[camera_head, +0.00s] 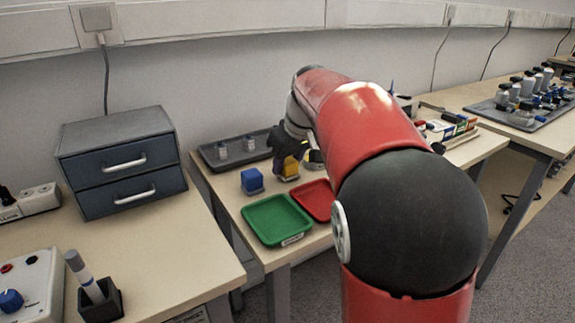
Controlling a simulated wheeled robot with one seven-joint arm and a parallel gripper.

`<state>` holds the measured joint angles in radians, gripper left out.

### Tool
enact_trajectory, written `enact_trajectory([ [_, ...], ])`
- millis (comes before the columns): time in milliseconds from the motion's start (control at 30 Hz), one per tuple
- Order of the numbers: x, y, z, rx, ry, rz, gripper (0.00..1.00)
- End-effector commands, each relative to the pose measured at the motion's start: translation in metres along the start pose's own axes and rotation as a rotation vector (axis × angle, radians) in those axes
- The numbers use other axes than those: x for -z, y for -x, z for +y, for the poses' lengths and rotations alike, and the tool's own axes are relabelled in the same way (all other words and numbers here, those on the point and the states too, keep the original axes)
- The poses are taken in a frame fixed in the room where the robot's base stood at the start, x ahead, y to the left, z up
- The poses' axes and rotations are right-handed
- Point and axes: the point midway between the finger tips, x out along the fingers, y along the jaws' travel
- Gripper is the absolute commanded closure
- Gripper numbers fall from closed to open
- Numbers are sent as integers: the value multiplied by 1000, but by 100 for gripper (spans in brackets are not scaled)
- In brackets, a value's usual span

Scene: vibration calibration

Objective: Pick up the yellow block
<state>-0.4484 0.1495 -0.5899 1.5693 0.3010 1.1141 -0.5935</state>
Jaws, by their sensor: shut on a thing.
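The yellow block (290,168) is small and cube-like and shows in the head view near the middle of the table, partly hidden by my gripper. My dark gripper (287,157) reaches down from above and is shut on the yellow block. Whether the block touches the table or is raised cannot be told. My red and black arm fills the right middle of the view and hides part of the table.
A blue block (252,181) stands just left of the yellow one. A green tray (277,221) and a red tray (313,200) lie in front. A grey tray (212,159) with small metal pieces is behind. A drawer unit (121,160) stands left.

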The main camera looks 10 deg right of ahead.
Motion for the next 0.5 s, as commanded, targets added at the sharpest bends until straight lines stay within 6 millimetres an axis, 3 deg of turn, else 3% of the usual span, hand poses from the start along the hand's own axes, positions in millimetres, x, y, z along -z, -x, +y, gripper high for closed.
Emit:
enact_trajectory([
  [233, 15, 34, 1, -3, 1, 4, 85],
  [500, 48, 114, 2, -5, 0, 5, 85],
])
